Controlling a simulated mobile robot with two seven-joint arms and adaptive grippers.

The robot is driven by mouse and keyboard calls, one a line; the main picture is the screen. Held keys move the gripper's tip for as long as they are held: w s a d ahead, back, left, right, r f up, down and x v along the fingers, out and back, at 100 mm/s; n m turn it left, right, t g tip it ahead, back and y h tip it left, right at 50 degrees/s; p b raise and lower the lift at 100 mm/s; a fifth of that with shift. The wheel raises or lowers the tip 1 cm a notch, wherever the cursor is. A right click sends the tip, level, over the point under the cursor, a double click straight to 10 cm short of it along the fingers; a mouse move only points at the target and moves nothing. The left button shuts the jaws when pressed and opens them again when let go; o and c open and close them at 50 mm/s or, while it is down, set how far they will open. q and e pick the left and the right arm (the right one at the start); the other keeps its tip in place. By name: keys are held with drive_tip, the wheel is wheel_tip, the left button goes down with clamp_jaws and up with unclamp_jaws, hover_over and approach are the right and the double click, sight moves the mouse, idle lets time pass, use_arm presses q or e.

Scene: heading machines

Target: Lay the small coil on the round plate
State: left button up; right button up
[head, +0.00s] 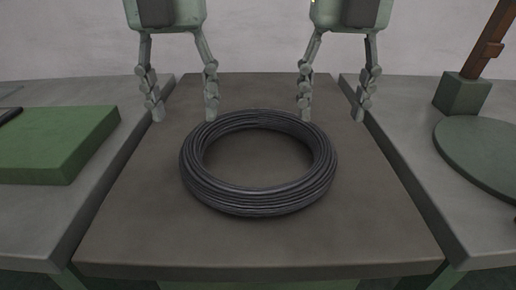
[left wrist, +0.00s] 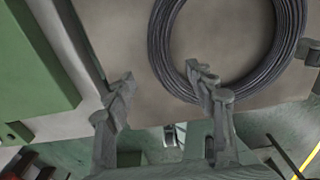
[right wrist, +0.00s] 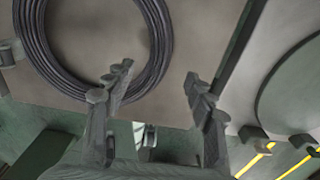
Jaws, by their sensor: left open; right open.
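The coil (head: 258,198) of dark grey wire lies flat on the brown middle table (head: 260,250). It also shows in the left wrist view (left wrist: 160,45) and the right wrist view (right wrist: 160,40). The round plate (head: 485,150) is a green disc on the right-hand table, cut by the picture's edge; part of it shows in the right wrist view (right wrist: 300,95). My left gripper (head: 183,116) is open and empty at the coil's far left. My right gripper (head: 331,116) is open and empty at its far right. In the head view each gripper's inner finger is close to the coil's rim; contact is unclear.
A green block (head: 58,145) lies on the left grey table (head: 30,215). A green base with a brown post (head: 462,92) stands behind the plate on the right grey table (head: 410,125). Narrow gaps separate the tables. The middle table is clear in front of the coil.

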sight(190, 141)
use_arm(q)
wheel_tip(190, 141, down, 7)
drive_tip(key=shift+f, duration=0.2)
use_arm(e)
wheel_tip(190, 141, down, 7)
drive_tip(key=shift+f, duration=0.2)
use_arm(q)
drive_tip(key=shift+c, duration=0.3)
use_arm(e)
drive_tip(key=shift+c, duration=0.3)
use_arm(q)
drive_tip(key=c, duration=1.2)
use_arm(e)
drive_tip(key=c, duration=1.2)
use_arm(q)
clamp_jaws()
use_arm(e)
clamp_jaws()
use_arm(q)
drive_tip(key=shift+w+r, duration=0.1)
use_arm(e)
drive_tip(key=shift+r, duration=0.1)
